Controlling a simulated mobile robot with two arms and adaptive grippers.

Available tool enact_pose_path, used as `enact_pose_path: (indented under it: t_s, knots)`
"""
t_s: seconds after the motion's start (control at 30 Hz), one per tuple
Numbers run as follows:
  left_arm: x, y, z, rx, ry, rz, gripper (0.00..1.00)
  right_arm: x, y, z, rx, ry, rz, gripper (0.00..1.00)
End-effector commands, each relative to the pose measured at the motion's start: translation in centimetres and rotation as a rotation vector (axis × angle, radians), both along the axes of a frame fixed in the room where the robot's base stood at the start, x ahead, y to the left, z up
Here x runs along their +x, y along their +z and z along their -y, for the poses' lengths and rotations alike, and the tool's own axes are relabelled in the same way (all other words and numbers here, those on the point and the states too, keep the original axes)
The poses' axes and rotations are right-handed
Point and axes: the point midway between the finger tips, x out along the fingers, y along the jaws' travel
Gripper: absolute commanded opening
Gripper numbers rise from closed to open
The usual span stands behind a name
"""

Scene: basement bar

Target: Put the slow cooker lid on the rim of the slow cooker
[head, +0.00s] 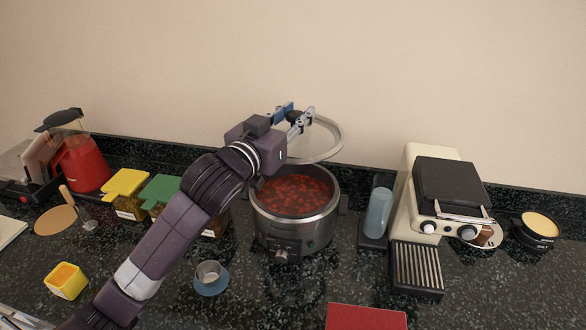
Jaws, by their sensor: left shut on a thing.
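The slow cooker (292,228) stands on the dark counter, open at the top, with red chunky food inside. The slow cooker lid (338,137) is a clear disc with a grey rim. It is held in the air above the back part of the cooker, apart from its rim. My left gripper (298,119) is shut on the lid at its dark knob. My left arm comes in from the lower left and hides the lid's left part and some of the cooker's left side. My right gripper is out of view.
A cream coffee machine (407,190) and a blue-grey cylinder (378,213) stand right of the cooker. A small cup on a blue saucer (212,286) is in front, left. Containers with yellow (125,184) and green lids (160,189) stand left. The wall is close behind.

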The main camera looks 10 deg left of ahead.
Motion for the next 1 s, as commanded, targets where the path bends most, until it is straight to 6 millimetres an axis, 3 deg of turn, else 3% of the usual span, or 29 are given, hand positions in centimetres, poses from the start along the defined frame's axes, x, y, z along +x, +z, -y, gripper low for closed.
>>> enact_pose_path:
  t_s: [0.2, 0.33, 0.57, 0.8, 1.0]
  knots:
    - [-0.1, -5.8, 0.0, -0.001, 0.0, -0.002, 0.0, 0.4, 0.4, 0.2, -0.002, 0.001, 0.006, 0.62]
    - [0.0, -8.2, 0.0, -0.001, 0.0, 0.001, 0.0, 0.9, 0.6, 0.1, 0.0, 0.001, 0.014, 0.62]
    - [0.0, -10.2, 0.0, -0.002, 0.001, 0.004, 0.0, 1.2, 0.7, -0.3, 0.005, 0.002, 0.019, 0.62]
    - [0.0, -13.5, 0.0, -0.002, 0.001, 0.004, 0.0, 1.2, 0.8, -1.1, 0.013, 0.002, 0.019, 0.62]
    - [0.0, -13.9, 0.0, -0.001, 0.0, 0.007, 0.0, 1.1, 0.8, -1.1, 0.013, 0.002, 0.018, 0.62]
